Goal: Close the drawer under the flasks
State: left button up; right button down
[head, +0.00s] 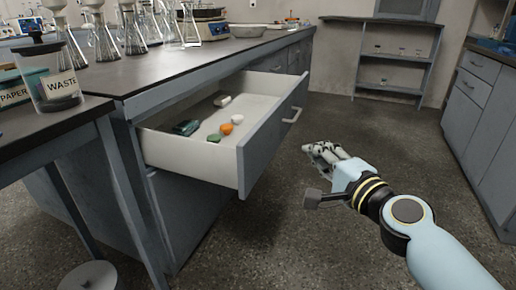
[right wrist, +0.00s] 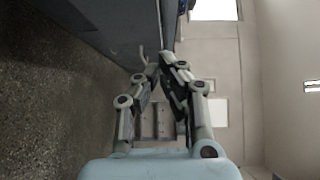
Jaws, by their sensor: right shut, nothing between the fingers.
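The drawer (head: 264,148) under the flasks is pulled well out of the bench in the head view. Its grey front has a bar handle (head: 292,115), and small items lie inside. Several glass flasks (head: 132,38) stand on the bench top above it. My right gripper (head: 308,148) is shut and empty, apart from the drawer, to the right of its front. In the right wrist view the fingers (right wrist: 152,72) come together near a grey surface with a small curved handle; the gap to it is hard to judge. My left gripper is not in view.
Cabinets (head: 478,100) line the right side, and a shelf unit (head: 395,60) stands at the back. Floor between is clear.

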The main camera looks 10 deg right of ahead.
jog(key=w+f+b, duration=0.1)
jog(key=f+b, duration=0.1)
send_near(265, 126)
jog(key=w+d, duration=0.2)
jog(key=w+a, duration=0.2)
jog(key=a, duration=0.1)
jog(key=shift+w+f+b, duration=0.15)
jog(key=shift+w+b, duration=0.2)
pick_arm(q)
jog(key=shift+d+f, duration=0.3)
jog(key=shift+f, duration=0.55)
